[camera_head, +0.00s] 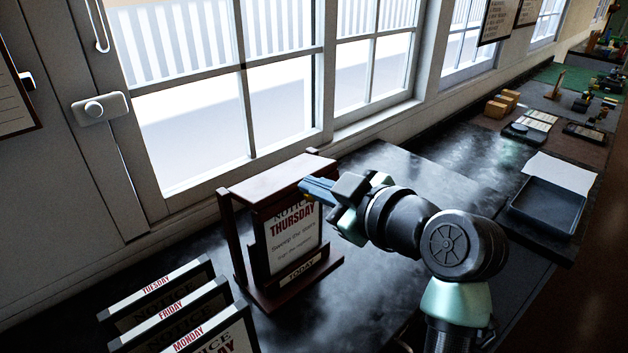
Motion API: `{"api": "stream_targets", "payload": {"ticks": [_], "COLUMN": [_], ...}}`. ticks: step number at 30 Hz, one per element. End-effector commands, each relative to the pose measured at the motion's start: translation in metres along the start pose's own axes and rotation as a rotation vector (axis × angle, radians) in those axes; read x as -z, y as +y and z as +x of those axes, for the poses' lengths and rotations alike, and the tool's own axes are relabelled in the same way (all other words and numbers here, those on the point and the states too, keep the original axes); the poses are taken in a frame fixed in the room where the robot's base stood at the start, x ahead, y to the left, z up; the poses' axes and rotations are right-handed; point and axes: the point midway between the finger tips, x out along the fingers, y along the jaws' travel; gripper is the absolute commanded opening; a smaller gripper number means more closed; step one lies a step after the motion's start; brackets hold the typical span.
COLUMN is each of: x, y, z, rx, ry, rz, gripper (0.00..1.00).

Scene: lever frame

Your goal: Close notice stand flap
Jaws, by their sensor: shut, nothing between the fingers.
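The notice stand (238,250) is a dark reddish wooden frame on the black counter, below the window. Its flap (268,181) is the board across the top and looks roughly level; I cannot tell whether it sits fully down. A white THURSDAY notice (294,238) stands upright inside, above a TODAY label (299,267). My gripper (317,190) is at the front right corner of the flap, its blue fingers shut with nothing between them. The fingers overlap the flap's edge in the picture; contact is unclear.
Framed notices for TUESDAY (157,288), FRIDAY (173,309) and MONDAY (214,337) stand at the front left. The window (245,80) rises close behind the stand. A dark tray (547,206) lies to the right. The counter behind my arm (440,166) is clear.

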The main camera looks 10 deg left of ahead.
Motion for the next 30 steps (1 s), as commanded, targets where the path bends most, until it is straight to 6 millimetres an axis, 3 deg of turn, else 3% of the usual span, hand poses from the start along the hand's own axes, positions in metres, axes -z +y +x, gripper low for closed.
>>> {"api": "stream_targets", "payload": {"ticks": [30], "x": [-0.038], "y": [-0.019], "z": [0.005], "rx": [-0.118], "ry": [0.245], "rz": [0.029], "gripper": [0.00]}}
